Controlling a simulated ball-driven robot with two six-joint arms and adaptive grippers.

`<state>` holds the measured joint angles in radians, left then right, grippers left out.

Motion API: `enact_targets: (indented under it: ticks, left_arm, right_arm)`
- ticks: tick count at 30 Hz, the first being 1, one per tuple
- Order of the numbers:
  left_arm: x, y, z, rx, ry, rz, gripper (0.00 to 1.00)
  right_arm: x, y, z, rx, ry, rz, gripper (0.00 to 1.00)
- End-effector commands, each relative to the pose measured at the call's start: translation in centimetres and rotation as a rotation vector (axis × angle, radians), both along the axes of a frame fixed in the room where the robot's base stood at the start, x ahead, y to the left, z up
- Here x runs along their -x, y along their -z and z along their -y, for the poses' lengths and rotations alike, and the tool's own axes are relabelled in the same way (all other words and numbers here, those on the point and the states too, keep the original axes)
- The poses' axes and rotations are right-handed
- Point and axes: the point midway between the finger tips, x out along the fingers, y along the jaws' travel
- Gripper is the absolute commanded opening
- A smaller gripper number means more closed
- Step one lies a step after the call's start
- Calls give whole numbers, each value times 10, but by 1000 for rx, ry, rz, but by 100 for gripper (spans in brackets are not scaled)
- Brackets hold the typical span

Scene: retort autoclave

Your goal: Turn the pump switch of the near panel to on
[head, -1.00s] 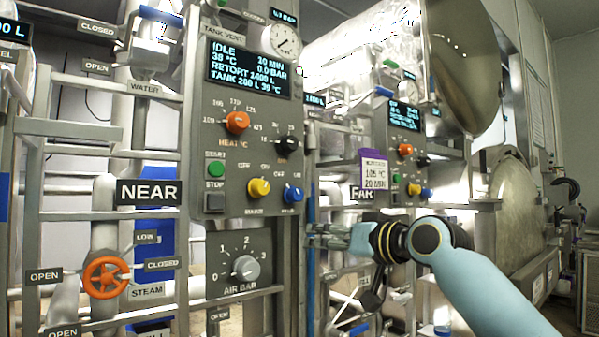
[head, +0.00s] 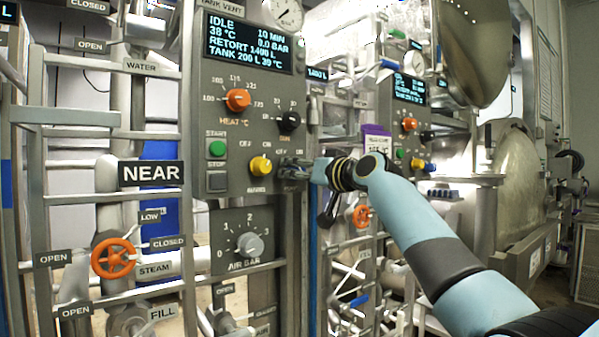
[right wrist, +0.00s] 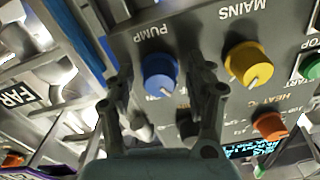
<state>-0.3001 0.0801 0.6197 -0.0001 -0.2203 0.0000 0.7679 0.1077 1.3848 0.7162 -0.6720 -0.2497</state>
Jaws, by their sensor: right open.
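A white pointer mark shows at the knob's lower edge in that view. I cannot tell whether the fingers touch the knob. In the head view my right gripper (head: 291,171) is at the panel's lower right and hides the blue knob. My left gripper is not in view.
The yellow mains knob (right wrist: 250,64) is close beside the fingers. The orange heat knob (head: 238,100), black time knob (head: 289,121) and green start button (head: 217,149) are on the same panel. The far panel (head: 407,125) stands behind to the right.

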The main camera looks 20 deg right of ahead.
Motion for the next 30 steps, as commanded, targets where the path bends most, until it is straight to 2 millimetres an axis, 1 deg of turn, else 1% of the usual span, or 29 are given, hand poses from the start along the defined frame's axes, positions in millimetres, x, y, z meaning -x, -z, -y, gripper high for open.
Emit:
enact_targets:
  ticks: [7,8,20,26,30]
  left_arm:
    - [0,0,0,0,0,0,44]
    - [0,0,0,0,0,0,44]
    - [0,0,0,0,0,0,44]
    - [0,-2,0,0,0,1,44]
    - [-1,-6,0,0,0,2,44]
  right_arm:
    - [-1,0,0,1,0,0,55]
    - [-1,0,0,1,0,0,53]
    - [-1,0,0,0,0,0,1]
    - [-1,0,0,-10,1,-5,0]
    - [-1,-1,0,-47,1,-18,0]
